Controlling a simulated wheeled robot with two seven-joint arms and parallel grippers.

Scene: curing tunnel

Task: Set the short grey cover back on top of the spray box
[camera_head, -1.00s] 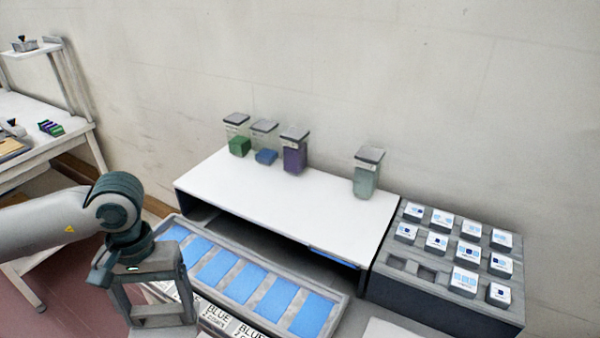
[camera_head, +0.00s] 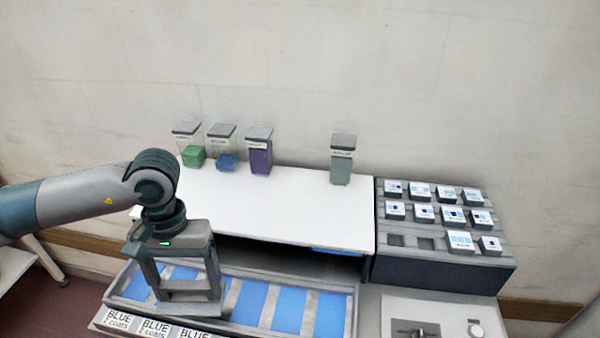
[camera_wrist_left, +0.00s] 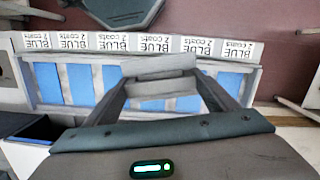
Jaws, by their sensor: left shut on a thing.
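My left gripper (camera_head: 184,285) hangs pointing down over the left part of the long tray in the head view. It is shut on a grey piece (camera_head: 190,296), which looks like the short grey cover. In the left wrist view the piece shows as pale grey bars (camera_wrist_left: 158,66) between the fingers, above the tray. Its full outline cannot be told from the fingers. A light grey box (camera_head: 394,304) at the lower right of the head view, with small fittings and a round knob in its top, seems to be the spray box. Its near part is cut off. My right gripper is not in view.
The long grey tray (camera_head: 355,300) holds several blue panels, with "BLUE 2 coats" labels along its front. Behind it stands a white shelf (camera_head: 290,205) with lidded jars, including a purple one (camera_head: 260,155). A dark rack (camera_head: 440,272) of small white-labelled blocks stands behind the light box.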

